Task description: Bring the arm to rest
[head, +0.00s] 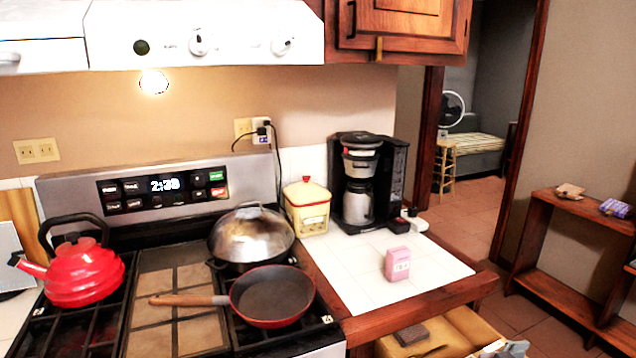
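Neither of my grippers nor any part of my arms can be made out in the head view. I cannot see whether they hold anything.
A stove (165,258) bears a red kettle (84,272), a lidded pot (250,238) and a red frying pan (272,296). A coffee maker (362,185), a canister (307,206) and a pink box (397,264) stand on the white counter (350,290).

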